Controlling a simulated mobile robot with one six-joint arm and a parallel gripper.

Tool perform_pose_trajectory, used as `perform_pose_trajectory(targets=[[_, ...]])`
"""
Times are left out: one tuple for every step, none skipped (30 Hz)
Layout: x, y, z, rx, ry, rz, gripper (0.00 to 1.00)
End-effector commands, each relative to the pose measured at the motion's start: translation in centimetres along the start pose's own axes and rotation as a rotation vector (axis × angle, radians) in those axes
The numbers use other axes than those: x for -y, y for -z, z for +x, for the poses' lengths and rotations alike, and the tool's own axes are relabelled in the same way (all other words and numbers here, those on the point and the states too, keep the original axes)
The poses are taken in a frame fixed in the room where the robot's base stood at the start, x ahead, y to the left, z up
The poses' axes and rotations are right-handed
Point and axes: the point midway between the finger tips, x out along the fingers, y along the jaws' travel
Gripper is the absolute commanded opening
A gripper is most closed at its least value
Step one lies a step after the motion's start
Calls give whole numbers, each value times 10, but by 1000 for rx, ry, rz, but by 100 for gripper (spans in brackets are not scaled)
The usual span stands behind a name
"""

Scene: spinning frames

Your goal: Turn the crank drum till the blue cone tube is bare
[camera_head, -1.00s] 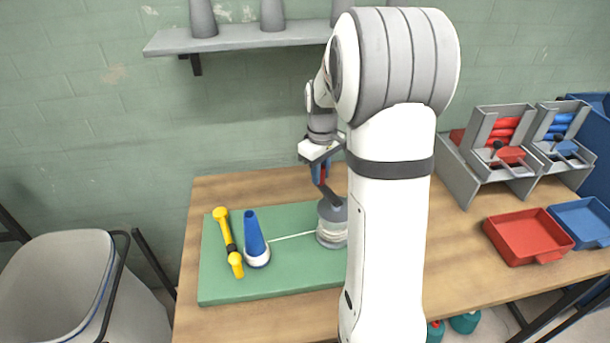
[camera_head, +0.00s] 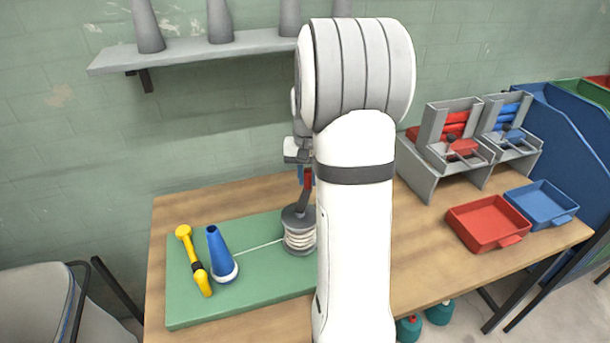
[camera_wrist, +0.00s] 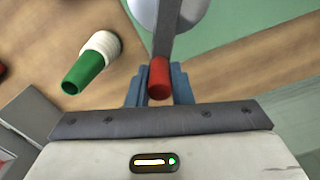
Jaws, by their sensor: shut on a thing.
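The blue cone tube (camera_head: 218,250) stands, leaning a little in the picture, on the green board (camera_head: 245,302). A small band of white yarn shows around its base. A yarn line runs from it to the grey crank drum (camera_head: 299,232), which carries white windings. My arm partly hides the drum's right side. My gripper (camera_head: 304,176) is above the drum at its crank arm. In the wrist view, my gripper (camera_wrist: 158,86) is shut on the red crank handle (camera_wrist: 159,76), with the grey crank arm (camera_wrist: 180,30) running up from it.
A yellow tool-like piece (camera_head: 194,262) lies left of the cone. In the wrist view a green cone tube (camera_wrist: 84,72) with white yarn is on the table. Red (camera_head: 486,224) and blue trays (camera_head: 542,204) sit at right. A shelf (camera_head: 190,50) with grey cones hangs behind.

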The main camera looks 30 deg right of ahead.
Motion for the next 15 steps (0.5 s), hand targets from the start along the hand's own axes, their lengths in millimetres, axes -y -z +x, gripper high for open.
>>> perform_pose_trajectory(targets=[[-5,-3,2,6,-2,46,0],[-7,-3,2,6,-2,74,0],[-10,-4,2,6,-2,112,0],[-12,-5,2,6,-2,140,0],[-14,-6,2,6,-2,168,0],[-16,-7,2,7,-3,206,0],[-18,-8,2,7,-3,235,0],[-20,-9,2,8,-3,264,0],[-23,-10,2,8,-3,302,0],[-25,-12,2,8,-3,330,0],[-26,-13,2,7,-3,357,0],[-28,-14,2,7,-3,394,0],[-30,-15,2,7,-3,421,0],[-32,-16,2,7,-4,448,0],[-34,-18,2,8,-4,483,0]])
